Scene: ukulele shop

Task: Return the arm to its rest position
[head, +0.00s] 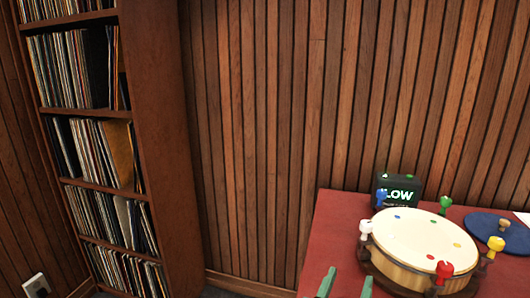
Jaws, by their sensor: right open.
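My right gripper (346,284) shows at the bottom edge of the head view as two green fingertips. They are apart, with only the red table top between them, so it is open and empty. The rest of that arm is out of frame. The fingertips appear in front of and left of a round drum-like body (415,240) with a cream top and coloured dots. Several coloured pegs stand around its rim, including a red peg (443,272) and a green peg (445,204). My left gripper is not in view.
The red table (330,215) fills the lower right; its left part is bare. A black box marked "LOW" (398,188) stands behind the drum. A dark blue round mat (490,222) with a tan peg lies right. A tall record shelf (160,140) stands left against the slatted wall.

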